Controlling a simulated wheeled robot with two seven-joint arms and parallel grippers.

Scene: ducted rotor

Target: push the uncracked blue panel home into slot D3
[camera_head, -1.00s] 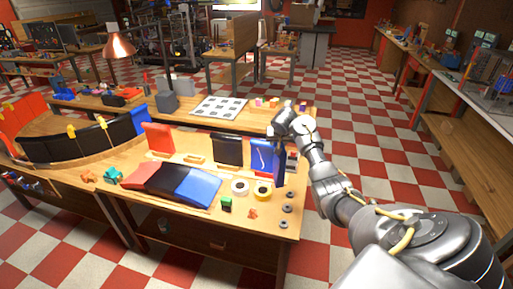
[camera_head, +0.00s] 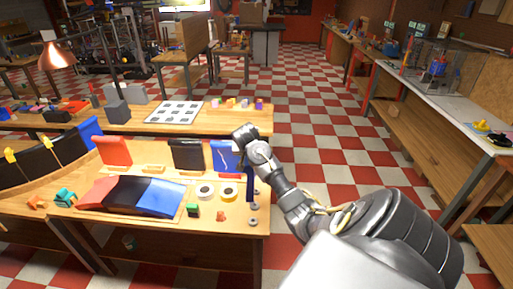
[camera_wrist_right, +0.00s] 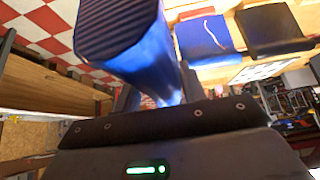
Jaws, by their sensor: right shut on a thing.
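My right gripper (camera_head: 248,143) is at the right end of the near bench. It is shut on a blue panel (camera_head: 250,184), seen nearly edge-on in the head view. In the right wrist view this panel (camera_wrist_right: 150,66) shows a dark ribbed end and a shiny blue face; I see no crack on the part that shows. A second blue panel (camera_head: 224,158) with a pale crack line stands just left of the gripper; it also shows in the right wrist view (camera_wrist_right: 206,38). The curved wooden frame (camera_head: 60,172) at the left holds black panels and a blue one. I cannot make out slot D3. My left gripper is out of view.
A black panel (camera_head: 187,156) and a red panel (camera_head: 114,151) stand on the bench. Joined red, black and blue panels (camera_head: 135,194) lie in front. Tape rolls (camera_head: 228,194), a green block (camera_head: 193,211) and small rings lie nearby. The floor right of the bench is clear.

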